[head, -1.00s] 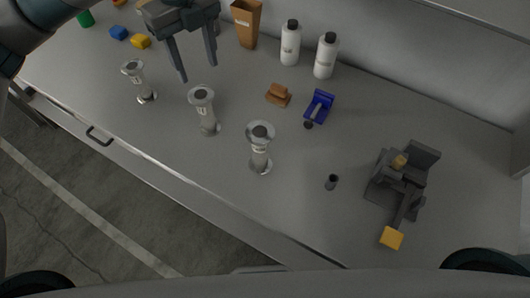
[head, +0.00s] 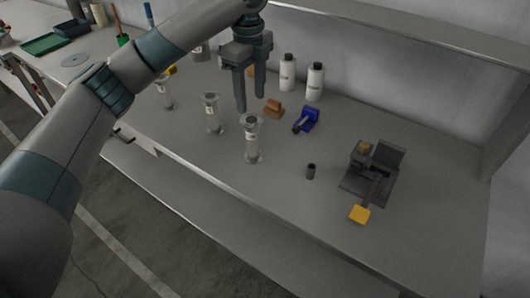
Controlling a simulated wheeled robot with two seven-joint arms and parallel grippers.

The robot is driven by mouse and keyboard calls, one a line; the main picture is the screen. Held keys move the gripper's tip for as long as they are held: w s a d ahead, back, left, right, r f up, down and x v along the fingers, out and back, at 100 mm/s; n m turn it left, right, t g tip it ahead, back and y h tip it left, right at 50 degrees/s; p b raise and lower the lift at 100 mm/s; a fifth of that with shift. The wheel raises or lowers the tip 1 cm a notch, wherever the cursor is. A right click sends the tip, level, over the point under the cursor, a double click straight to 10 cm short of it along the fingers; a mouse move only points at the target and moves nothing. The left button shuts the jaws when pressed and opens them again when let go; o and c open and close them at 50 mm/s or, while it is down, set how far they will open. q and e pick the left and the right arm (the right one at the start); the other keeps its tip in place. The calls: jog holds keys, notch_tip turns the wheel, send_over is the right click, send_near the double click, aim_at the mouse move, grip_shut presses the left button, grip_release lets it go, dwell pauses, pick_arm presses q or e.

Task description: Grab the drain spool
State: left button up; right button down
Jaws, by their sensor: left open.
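Three flanged metal spools stand upright on the grey bench: a left one (head: 166,94), a middle one (head: 212,113) and a right one (head: 252,139). Each carries a small pale label that is too small to read, so I cannot tell which is the drain spool. My left gripper (head: 251,103) points down, open and empty, its two fingers apart. In the picture its fingertips lie just above the right spool's top and right of the middle spool; it touches neither as far as I can see. My right gripper is out of view.
Behind the spools are two white bottles (head: 315,82), an orange-brown block (head: 273,109) and a blue holder (head: 306,120). A small dark cylinder (head: 311,171) and a dark fixture with a yellow-ended lever (head: 359,214) stand right. The right-hand bench front is clear.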

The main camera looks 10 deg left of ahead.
aim_at(251, 120)
pick_arm(q)
jog(key=shift+w+a+f, duration=0.1)
jog(key=shift+w+f, duration=0.05)
jog(key=shift+w, duration=0.1)
jog(key=shift+s+f, duration=0.1)
jog(key=shift+f, duration=0.35)
notch_tip(251, 120, down, 10)
jog(key=p, duration=0.2)
jog(key=shift+p, duration=0.35)
jog(key=shift+f, duration=0.35)
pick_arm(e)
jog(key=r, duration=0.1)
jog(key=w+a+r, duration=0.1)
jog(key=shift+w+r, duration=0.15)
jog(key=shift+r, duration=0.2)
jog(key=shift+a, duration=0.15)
